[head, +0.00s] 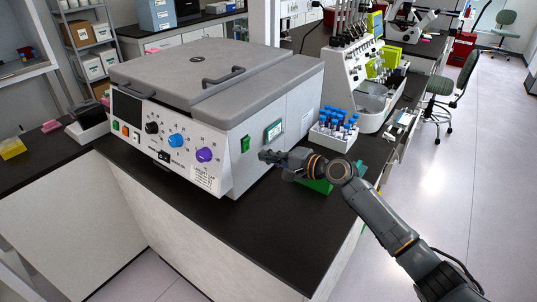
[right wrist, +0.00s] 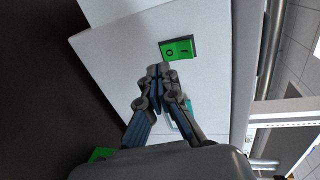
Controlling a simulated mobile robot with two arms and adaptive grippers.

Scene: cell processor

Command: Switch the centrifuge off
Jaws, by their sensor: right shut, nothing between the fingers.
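The centrifuge (head: 215,95) is a large white box with a grey lid, standing on the dark bench. The lid is down. On its right side is a green rocker switch (head: 246,144), marked O and I in the right wrist view (right wrist: 178,49). I cannot tell which half is pressed in. My right gripper (head: 264,156) is shut and empty beside that side wall. In the right wrist view its fingertips (right wrist: 158,70) are just below the switch, nearest the O end; contact is unclear. My left gripper is not in view.
A small green-framed display (head: 273,130) sits on the same side wall, partly hidden by my fingers in the wrist view. A white rack of blue-capped tubes (head: 334,130) and a green item (head: 318,185) are close to my right arm. Bare bench (head: 270,225) lies in front.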

